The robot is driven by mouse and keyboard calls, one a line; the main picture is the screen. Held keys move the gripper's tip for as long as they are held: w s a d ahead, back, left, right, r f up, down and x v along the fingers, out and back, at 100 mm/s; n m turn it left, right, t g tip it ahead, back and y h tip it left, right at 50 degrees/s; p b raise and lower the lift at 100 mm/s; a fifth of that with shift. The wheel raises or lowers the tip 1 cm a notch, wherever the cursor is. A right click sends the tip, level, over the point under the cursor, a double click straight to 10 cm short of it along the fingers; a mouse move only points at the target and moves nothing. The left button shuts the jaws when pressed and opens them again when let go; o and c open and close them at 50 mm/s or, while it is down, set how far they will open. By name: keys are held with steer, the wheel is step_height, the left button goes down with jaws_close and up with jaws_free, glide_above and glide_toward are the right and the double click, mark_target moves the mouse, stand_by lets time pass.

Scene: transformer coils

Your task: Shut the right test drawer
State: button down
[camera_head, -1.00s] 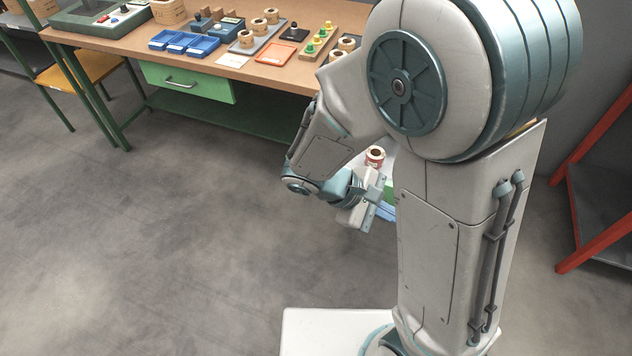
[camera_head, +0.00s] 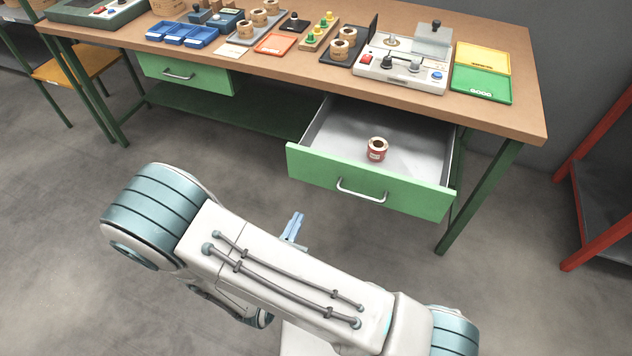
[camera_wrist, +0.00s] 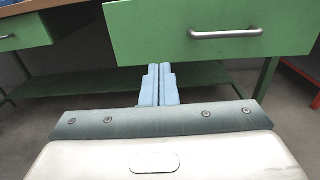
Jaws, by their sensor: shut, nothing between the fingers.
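The right test drawer (camera_head: 330,171) is pulled well out under the bench, with a green front and a metal bar handle (camera_head: 361,191). A red-and-white coil (camera_head: 377,149) stands inside it. My gripper (camera_head: 294,226) is shut and empty, in front of the drawer's left part and apart from it in the head view. In the wrist view the shut blue fingers (camera_wrist: 158,84) point toward the green drawer front (camera_wrist: 160,35), close to its lower edge and left of the handle (camera_wrist: 226,33). Whether they touch it cannot be told.
The left drawer (camera_head: 185,74) is closed. The bench top (camera_head: 250,62) carries blue trays (camera_head: 184,34), a test unit (camera_head: 402,66) and yellow and green trays (camera_head: 481,84). A bench leg (camera_head: 480,198) stands right of the open drawer. A red rack (camera_head: 600,190) is at far right. Floor in front is clear.

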mark_target(321, 173)
steer(key=x, duration=1.3)
steer(key=shift+w+d, duration=0.1)
steer(key=shift+w, duration=0.05)
